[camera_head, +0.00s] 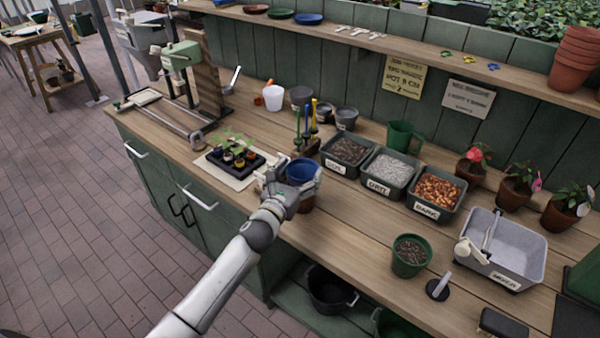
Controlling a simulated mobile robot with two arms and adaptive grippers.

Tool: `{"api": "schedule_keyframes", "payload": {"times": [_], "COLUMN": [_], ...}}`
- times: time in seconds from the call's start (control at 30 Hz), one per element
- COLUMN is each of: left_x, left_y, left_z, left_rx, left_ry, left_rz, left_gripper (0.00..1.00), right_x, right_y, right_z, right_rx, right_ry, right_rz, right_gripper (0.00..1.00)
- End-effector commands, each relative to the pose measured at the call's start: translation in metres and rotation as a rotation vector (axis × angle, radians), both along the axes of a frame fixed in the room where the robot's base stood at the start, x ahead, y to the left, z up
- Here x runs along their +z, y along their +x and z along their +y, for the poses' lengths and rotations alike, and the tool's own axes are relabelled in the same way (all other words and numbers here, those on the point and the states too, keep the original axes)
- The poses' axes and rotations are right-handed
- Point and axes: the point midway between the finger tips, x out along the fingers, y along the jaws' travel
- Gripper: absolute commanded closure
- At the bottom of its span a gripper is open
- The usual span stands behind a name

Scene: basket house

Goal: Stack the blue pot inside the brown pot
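The blue pot (302,170) is upright near the front edge of the wooden bench, with its open top facing up. My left gripper (296,180) is at the pot's near-left side and looks closed on it; the fingertips are mostly hidden. A brown pot (307,204) shows just below the blue pot, largely covered by my gripper and the blue pot. I cannot tell whether the blue pot is inside the brown pot or just above it. My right gripper is out of view.
A seedling tray (236,162) on a pale board lies just left of my gripper. Labelled bins of soil (347,151), white grit (389,169) and bark (437,191) stand to the right. A green pot (409,256) stands nearer the front. Bench space between is clear.

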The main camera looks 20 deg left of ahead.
Motion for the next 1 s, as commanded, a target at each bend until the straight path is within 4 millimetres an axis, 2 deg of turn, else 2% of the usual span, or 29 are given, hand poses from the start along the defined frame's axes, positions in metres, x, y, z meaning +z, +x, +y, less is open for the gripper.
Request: {"api": "schedule_keyframes", "payload": {"times": [0.03,0.13,0.57,0.77,1.0], "left_x": [0.0,0.0,-0.001,-0.002,-0.002], "left_y": [0.0,0.0,-0.003,-0.025,-0.068], "left_z": [0.0,0.0,0.001,0.003,0.008], "left_rx": [0.0,0.0,0.0,0.0,-0.001], "left_ry": [0.0,0.0,0.001,0.002,0.001], "left_rz": [0.0,0.0,0.001,0.002,0.003], "left_gripper": [0.12,0.0,0.0,0.0,0.0], "right_x": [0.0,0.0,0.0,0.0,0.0], "right_y": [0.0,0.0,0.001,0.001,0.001], "right_z": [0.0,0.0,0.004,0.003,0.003], "right_rx": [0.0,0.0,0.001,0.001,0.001], "right_ry": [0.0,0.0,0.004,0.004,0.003], "right_rz": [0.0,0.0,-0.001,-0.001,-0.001], "right_gripper": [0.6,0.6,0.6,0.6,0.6]}}
